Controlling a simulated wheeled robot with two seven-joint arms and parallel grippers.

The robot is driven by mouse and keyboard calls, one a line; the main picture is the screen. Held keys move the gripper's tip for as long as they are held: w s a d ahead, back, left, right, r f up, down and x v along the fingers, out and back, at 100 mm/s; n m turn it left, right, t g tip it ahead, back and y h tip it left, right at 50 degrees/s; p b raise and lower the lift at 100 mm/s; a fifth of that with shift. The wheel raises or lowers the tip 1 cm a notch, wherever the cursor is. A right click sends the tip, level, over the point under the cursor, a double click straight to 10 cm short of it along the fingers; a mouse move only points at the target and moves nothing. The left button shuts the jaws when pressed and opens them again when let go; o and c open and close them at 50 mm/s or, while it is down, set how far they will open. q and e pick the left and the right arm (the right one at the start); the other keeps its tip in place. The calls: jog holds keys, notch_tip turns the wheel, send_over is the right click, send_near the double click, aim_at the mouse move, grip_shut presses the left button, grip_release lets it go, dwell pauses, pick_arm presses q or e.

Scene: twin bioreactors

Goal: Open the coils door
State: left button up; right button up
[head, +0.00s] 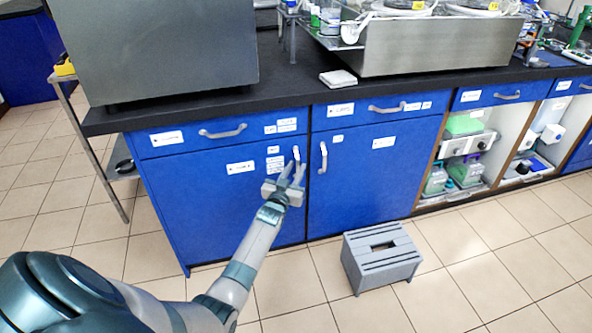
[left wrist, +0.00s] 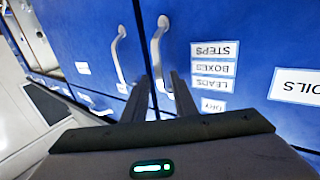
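The coils door (head: 205,205) is the blue left-hand cabinet door in the head view, and it is shut. In the left wrist view its blue face (left wrist: 240,20) carries a label, partly cut off, reading "OILS" upside down. Its pale upright handle (head: 296,153) is at the door's right edge; it also shows in the left wrist view (left wrist: 157,48). My left gripper (head: 292,172) is open at the handle, and its fingers (left wrist: 160,80) appear on either side of the handle's near end. Contact cannot be told. My right gripper is not in view.
The neighbouring blue door (head: 365,180) has its own handle (head: 323,157) close by. A grey step stool (head: 381,255) stands on the floor in front of it. Drawers with handles lie above, under the dark worktop (head: 290,90). The tiled floor before the coils door is clear.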

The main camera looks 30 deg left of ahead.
pick_arm(q)
jog(key=shift+w+a, duration=0.15)
jog(key=shift+w, duration=0.25)
grip_shut()
dwell(1.3)
